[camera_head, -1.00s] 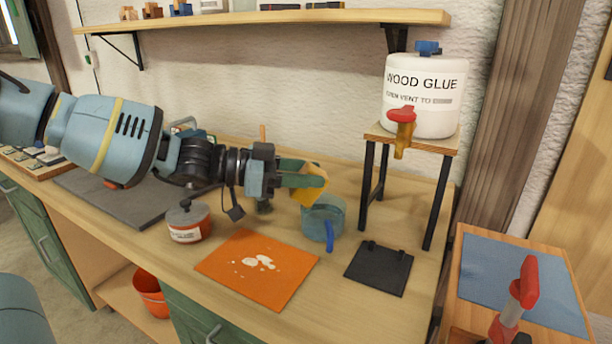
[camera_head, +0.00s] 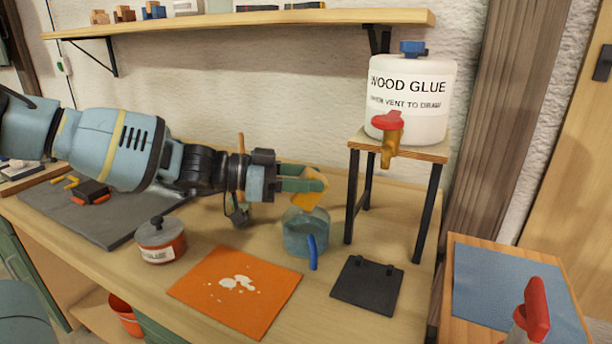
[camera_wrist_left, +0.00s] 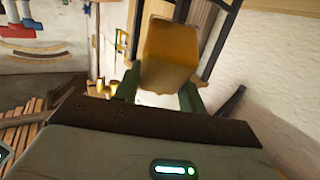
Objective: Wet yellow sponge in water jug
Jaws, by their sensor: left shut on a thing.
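My left gripper (camera_head: 302,180) is shut on the yellow sponge (camera_head: 308,199), which hangs tilted from its green fingers. In the left wrist view the sponge (camera_wrist_left: 168,55) sits between the two fingertips. The water jug (camera_head: 298,232), a translucent blue-grey vessel with a blue handle (camera_head: 312,252), stands on the bench directly below the sponge. The sponge's lower edge is at or just above the jug's rim; I cannot tell whether it is inside. My right gripper does not show.
A wood glue container (camera_head: 410,105) with a tap stands on a raised stand (camera_head: 432,152) right of the jug. An orange mat (camera_head: 222,302) with white spots, a glue pot (camera_head: 160,243) and a black plate (camera_head: 367,287) lie in front. A shelf (camera_head: 240,20) runs above.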

